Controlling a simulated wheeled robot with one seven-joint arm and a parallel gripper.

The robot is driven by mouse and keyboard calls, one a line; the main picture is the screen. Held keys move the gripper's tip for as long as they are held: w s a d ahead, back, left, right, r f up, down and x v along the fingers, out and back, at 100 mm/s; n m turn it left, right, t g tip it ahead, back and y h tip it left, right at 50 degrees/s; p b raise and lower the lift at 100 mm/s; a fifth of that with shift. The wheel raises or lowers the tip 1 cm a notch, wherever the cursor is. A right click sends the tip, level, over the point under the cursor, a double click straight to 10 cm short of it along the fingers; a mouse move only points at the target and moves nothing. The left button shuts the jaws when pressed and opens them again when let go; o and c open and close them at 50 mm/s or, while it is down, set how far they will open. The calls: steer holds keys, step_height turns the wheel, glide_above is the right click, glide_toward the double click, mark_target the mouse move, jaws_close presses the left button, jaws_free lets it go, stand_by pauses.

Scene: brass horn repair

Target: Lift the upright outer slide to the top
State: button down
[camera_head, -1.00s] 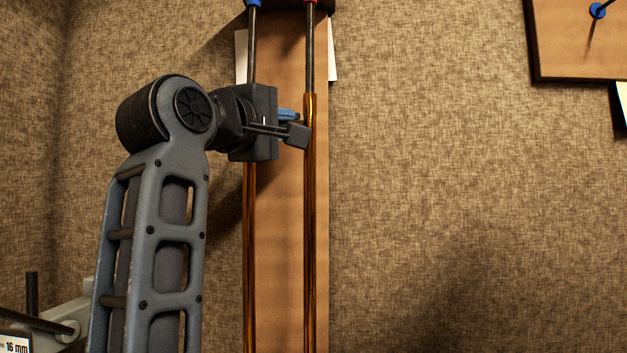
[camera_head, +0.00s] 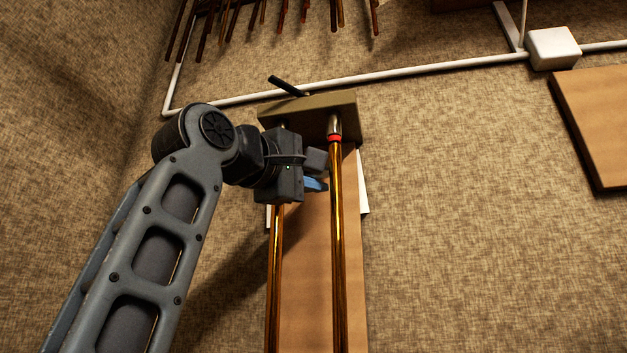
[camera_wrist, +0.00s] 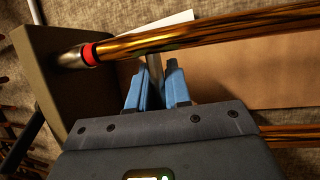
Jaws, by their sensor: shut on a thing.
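The outer slide (camera_head: 338,250) is a pair of upright brass tubes in front of a wooden board. The right tube's upper end meets a red ring (camera_head: 334,138) just under the holder block (camera_head: 346,112). In the wrist view the brass tube (camera_wrist: 220,33) appears to touch the red ring (camera_wrist: 88,54), with no bare inner tube between. My gripper (camera_head: 316,178) is close below the block. In the wrist view its blue fingers (camera_wrist: 156,84) are shut on the slide's silver cross bar (camera_wrist: 154,66). My gripper hides the left tube's top.
A dark lever (camera_head: 287,86) sticks up from the block. The wooden board (camera_head: 308,290) has white paper behind it. A white pipe (camera_head: 400,72) runs along the wall above, with a box (camera_head: 553,48). Rods hang higher up. Another board (camera_head: 600,130) is at right.

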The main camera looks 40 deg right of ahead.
steer(key=shift+r, duration=0.4)
steer(key=c, duration=1.4)
jaws_free()
steer(key=shift+c, duration=0.2)
steer(key=o, duration=0.3)
steer(key=shift+f, duration=0.15)
steer(key=b+v, duration=0.2)
steer(key=v, duration=0.5)
steer(key=shift+a, duration=0.4)
